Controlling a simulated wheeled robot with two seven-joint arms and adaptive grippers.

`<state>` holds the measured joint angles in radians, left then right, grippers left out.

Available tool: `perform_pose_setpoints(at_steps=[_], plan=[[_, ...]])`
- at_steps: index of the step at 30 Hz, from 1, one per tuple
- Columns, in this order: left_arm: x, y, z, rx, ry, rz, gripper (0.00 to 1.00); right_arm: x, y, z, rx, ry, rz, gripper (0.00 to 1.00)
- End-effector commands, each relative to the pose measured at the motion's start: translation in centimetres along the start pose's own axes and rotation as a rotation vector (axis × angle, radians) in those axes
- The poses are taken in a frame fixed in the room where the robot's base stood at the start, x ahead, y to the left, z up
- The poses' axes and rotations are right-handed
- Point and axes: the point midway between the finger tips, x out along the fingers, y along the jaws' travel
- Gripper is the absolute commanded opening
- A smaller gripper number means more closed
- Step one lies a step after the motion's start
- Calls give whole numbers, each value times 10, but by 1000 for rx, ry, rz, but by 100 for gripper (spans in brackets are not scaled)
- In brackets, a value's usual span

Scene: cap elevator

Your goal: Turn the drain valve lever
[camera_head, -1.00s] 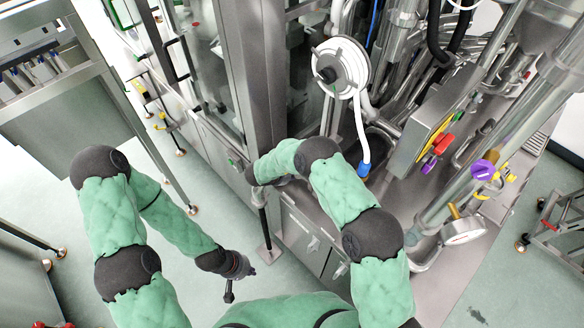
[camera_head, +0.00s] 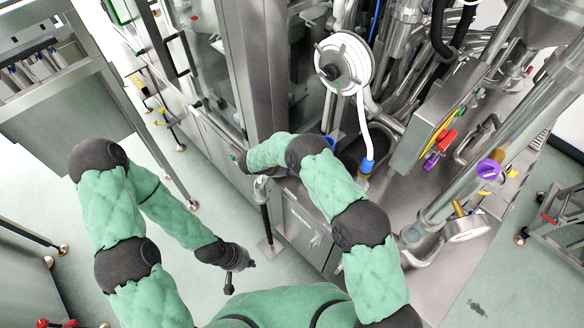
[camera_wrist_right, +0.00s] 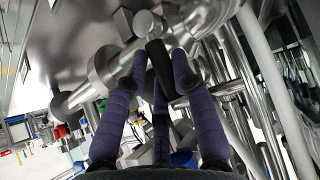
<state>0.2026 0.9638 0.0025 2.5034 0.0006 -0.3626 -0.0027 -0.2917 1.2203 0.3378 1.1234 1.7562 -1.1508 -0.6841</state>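In the right wrist view, a dark lever handle (camera_wrist_right: 159,66) stands out from a silver valve and pipe (camera_wrist_right: 105,70). I take it to be the drain valve lever. My right gripper (camera_wrist_right: 160,72) has its purple-grey fingers around this lever, one on each side and a third below. Narrow gaps seem to show beside the lever, and no firm contact is clear. In the head view the right gripper and the lever are hidden beyond my green right forearm. My left gripper (camera_head: 241,278) hangs low over the floor, empty, its dark fingers spread.
A steel machine with a glass-doored cabinet (camera_head: 205,75) stands beside my right arm. A white reel (camera_head: 343,63) with a hose and blue end (camera_head: 367,166) hangs above its deck. Floor is clear around my left gripper.

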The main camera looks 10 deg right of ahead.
Motion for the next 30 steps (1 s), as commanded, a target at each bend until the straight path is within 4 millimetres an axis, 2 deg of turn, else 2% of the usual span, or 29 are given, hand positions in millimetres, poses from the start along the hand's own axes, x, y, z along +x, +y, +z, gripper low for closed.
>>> perform_pose_setpoints(at_steps=[10,14,17,30], plan=[[0,0,0,0,0,0,0,0,0,0,0,0,-1,37],[0,0,0,0,0,0,0,-6,-1,-1,0,1,-2,37],[0,0,0,0,0,0,0,-18,-1,-1,1,1,-3,37],[0,0,0,0,0,0,0,-99,-1,0,-1,1,-3,37]])
